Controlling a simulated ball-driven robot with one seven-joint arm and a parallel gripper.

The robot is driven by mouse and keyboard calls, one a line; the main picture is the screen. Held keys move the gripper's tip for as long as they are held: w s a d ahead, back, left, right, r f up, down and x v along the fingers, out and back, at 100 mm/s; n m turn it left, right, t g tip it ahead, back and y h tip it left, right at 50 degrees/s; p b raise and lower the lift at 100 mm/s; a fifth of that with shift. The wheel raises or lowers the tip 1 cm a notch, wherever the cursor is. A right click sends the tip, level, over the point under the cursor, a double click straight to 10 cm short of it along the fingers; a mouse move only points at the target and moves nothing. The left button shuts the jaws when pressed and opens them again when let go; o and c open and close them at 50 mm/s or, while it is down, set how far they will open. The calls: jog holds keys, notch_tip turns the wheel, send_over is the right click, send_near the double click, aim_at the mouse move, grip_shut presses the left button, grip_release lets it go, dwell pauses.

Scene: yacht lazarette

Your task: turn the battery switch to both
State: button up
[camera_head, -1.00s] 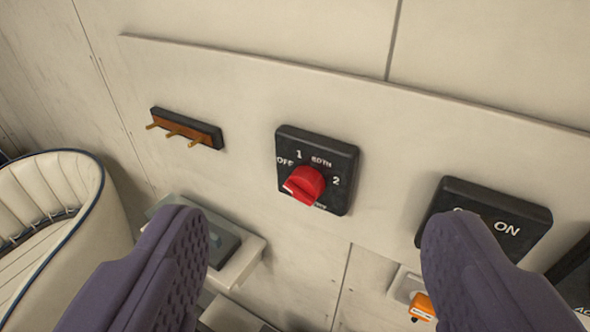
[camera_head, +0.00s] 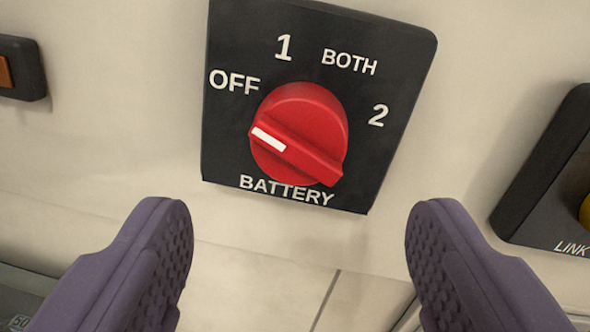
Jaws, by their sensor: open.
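The battery switch is a black square panel (camera_head: 385,100) on the pale wall, marked OFF, 1, BOTH, 2 and BATTERY. Its red round knob (camera_head: 312,110) has a raised grip bar across it. A white mark on the bar's left end points left and slightly up, toward the OFF side. My gripper (camera_head: 298,235) is open and empty. Its two purple, ridged fingers stand apart below the switch in the picture, one to each side of the knob and not touching it.
At the right edge is another black panel (camera_head: 535,190) with LINK lettering and part of a yellow knob (camera_head: 586,212). A grey item shows at the lower left, partly behind a finger. The wall around the switch is bare.

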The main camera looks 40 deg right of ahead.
aim_at(300, 168)
jog(key=x, duration=0.6)
jog(key=shift+c, duration=0.2)
jog(key=c, duration=1)
